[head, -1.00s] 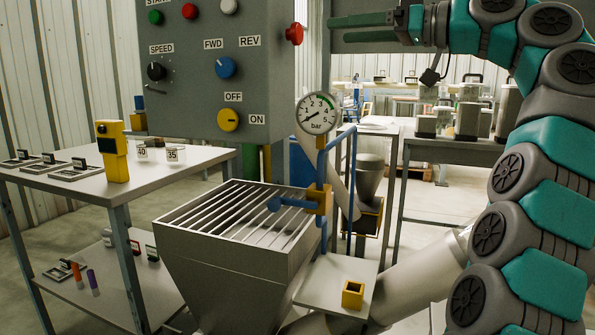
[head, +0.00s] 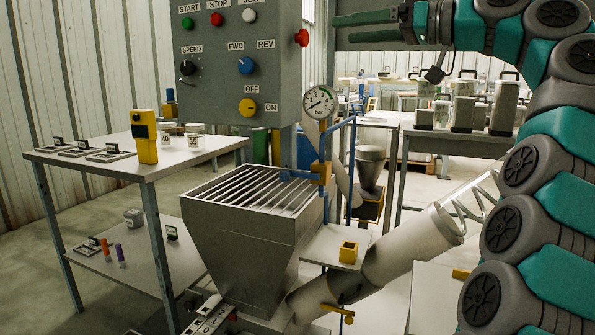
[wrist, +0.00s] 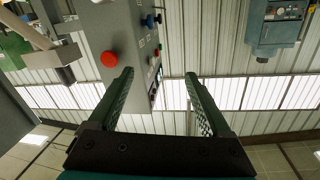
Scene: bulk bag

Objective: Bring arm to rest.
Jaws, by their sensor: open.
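My gripper (head: 368,27) is at the top of the head view, its two green fingers pointing left and set apart. In the wrist view my gripper (wrist: 158,88) is open, with nothing between the fingers. The grey control panel (head: 215,75) stands to the left of the fingertips in the head view, apart from them. Its red side button (head: 302,38) faces the fingers across a small gap. That red button (wrist: 109,59) also shows left of the fingers in the wrist view. My teal and grey arm curves down the right side of the head view.
A hopper with a slatted grate (head: 255,190) stands below the panel. A pressure gauge (head: 320,102) is right of the panel. A table (head: 110,168) with a yellow device (head: 144,137) stands left. A bench with canisters (head: 463,113) stands behind.

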